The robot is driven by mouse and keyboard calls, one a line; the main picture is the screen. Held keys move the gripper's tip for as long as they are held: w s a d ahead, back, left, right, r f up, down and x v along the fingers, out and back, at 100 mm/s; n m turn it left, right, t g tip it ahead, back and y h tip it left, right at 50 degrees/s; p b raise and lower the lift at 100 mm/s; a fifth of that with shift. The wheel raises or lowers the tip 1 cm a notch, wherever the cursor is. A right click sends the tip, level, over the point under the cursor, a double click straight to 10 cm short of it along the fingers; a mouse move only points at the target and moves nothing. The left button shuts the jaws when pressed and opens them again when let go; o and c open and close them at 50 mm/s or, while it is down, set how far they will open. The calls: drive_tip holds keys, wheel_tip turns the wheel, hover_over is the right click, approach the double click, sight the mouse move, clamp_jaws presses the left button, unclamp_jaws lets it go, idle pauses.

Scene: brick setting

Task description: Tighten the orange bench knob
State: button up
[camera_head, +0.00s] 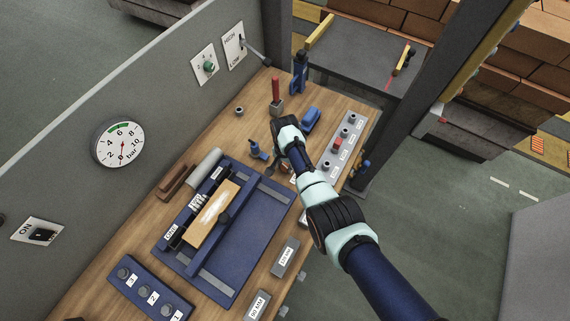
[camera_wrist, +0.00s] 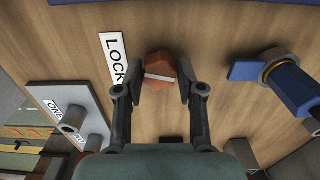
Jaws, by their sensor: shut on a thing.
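The orange knob (camera_wrist: 159,70) sits on the wooden bench top in the wrist view, with a pale line across its face. A white label reading LOCK (camera_wrist: 114,58) lies beside it, partly covered by a finger. My gripper (camera_wrist: 157,76) has one finger on each side of the knob and is shut on it. In the head view my wrist and arm (camera_head: 289,135) reach over the right part of the bench and hide most of the knob.
A blue tool (camera_wrist: 285,85) stands close on the right in the wrist view. A grey switch panel (camera_head: 336,152) lies along the bench's right edge. A blue fixture (camera_head: 245,250) holds a wooden block (camera_head: 213,214). A red-handled lever (camera_head: 276,92) stands behind my wrist.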

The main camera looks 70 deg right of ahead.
sight(284, 166)
drive_tip(key=shift+m, duration=1.2)
drive_tip(key=o, duration=1.1)
drive_tip(key=shift+o, duration=0.2)
wheel_tip(284, 166, up, 12)
